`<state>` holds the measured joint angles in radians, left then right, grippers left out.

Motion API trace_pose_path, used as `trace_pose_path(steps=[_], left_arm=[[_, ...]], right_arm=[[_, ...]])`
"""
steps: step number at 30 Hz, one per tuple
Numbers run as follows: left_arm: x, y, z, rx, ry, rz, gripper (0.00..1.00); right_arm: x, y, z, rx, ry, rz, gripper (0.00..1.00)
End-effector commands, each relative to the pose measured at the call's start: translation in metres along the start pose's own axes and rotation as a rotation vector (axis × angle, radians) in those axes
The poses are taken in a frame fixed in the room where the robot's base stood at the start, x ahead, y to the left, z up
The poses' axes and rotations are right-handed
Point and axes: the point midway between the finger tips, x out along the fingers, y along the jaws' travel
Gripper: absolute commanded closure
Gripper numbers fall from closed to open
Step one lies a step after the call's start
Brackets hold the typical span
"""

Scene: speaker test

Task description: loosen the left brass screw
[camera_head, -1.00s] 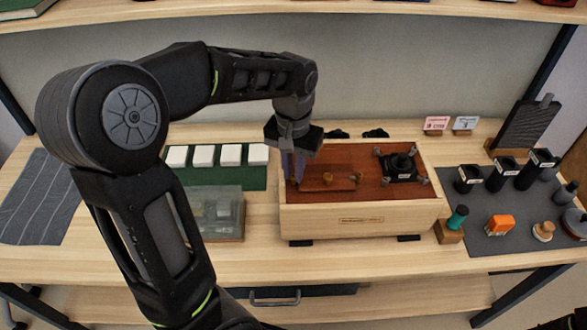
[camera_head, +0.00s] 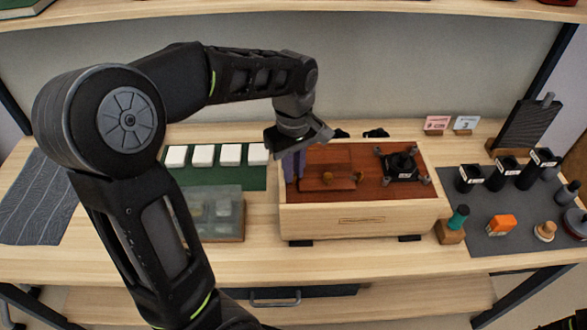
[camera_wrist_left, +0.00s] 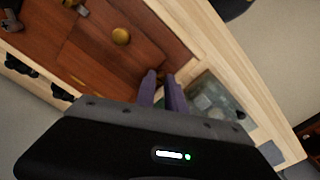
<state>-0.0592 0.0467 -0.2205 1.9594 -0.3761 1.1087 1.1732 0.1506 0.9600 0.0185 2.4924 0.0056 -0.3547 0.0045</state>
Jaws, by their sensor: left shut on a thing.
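A wooden box (camera_head: 360,217) with a reddish-brown inside stands on the table. A brass screw (camera_head: 359,176) shows at the right of a small panel (camera_head: 340,185) in it; a round brass head also shows in the left wrist view (camera_wrist_left: 121,36). Another small brass-coloured part (camera_head: 327,177) shows on the panel. My left gripper (camera_head: 295,178) points down into the box's left end; its purple fingers (camera_wrist_left: 163,80) are shut on the left brass screw, which they mostly hide.
A black mount (camera_head: 400,167) sits in the box's right half. A clear lidded case (camera_head: 218,212) and white blocks (camera_head: 230,154) on a green mat lie left of it. A grey mat (camera_head: 490,237) with black cylinders and an orange item (camera_head: 501,224) lies right.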

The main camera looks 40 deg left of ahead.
Motion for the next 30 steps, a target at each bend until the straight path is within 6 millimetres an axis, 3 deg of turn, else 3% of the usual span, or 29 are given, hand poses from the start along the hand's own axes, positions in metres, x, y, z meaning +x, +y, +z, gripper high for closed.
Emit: trace_pose_path(steps=[30], left_arm=[[-0.0004,0.0004,-0.0011,-0.965,0.002,0.004,1.00]], right_arm=[[0.0105,0.0030,-0.0014,-0.003,0.003,-0.004,0.64]])
